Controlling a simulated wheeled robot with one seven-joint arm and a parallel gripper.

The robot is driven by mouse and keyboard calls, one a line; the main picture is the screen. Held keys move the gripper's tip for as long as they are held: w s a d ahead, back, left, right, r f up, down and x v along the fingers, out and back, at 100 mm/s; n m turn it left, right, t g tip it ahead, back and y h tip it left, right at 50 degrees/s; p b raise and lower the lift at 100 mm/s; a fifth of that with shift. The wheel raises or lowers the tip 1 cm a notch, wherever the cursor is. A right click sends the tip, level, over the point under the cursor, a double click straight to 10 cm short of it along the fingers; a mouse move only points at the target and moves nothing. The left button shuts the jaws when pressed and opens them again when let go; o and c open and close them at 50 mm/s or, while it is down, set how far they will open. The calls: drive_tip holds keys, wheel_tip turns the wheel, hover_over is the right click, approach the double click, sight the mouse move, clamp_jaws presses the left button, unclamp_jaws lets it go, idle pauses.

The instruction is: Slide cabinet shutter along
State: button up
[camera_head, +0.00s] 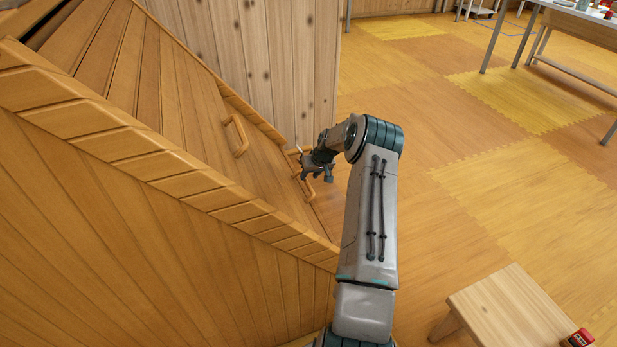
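A wooden cabinet (150,215) with a slatted front fills the left of the view and appears steeply angled. One curved wooden handle (241,136) stands out from a front panel (190,105). A second wooden handle (308,189) shows farther right, partly hidden by my gripper (309,170). My gripper is at this second handle, overlapping it in the view. The fingers are small and dark, so I cannot tell whether they are around the handle or touching it, or how far apart they are.
A knotty wooden panel (265,65) rises behind the cabinet. A light wooden stool (510,315) with a small red item (579,339) stands at the lower right. A table (575,22) with objects is at the upper right. The tiled floor (480,190) between is clear.

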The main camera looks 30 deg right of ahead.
drive_tip(key=p+v, duration=0.1)
drive_tip(key=v, duration=1)
drive_tip(key=shift+d, duration=0.1)
